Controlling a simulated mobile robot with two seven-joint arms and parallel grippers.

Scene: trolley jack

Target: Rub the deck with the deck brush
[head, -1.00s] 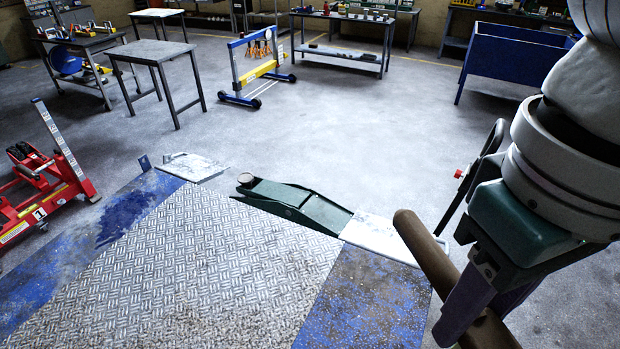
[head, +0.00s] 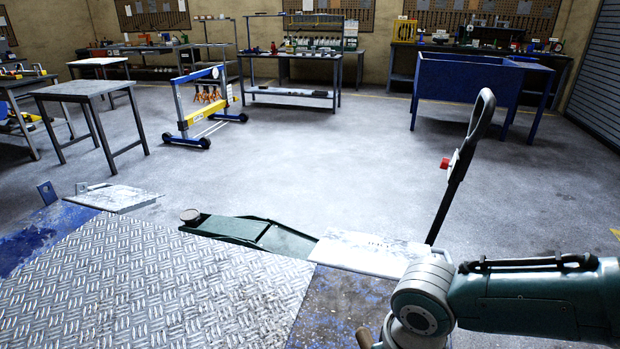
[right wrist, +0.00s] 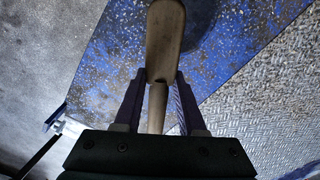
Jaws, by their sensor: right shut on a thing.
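The deck (head: 165,290) is a grey diamond-tread plate with worn blue borders, at lower left in the head view. Its tread (right wrist: 275,95) and speckled blue border also show in the right wrist view. In the head view only a brown end of the brush (head: 364,338) shows at the bottom edge beside my right wrist. The bristles are hidden. My left gripper is out of view.
A green trolley jack (head: 250,234) lies at the deck's far edge, with its black upright handle (head: 466,155) at right. Pale plates (head: 365,254) flank it. Tables (head: 90,92), a blue-yellow stand (head: 200,105) and a blue bin (head: 465,90) stand behind. The middle floor is clear.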

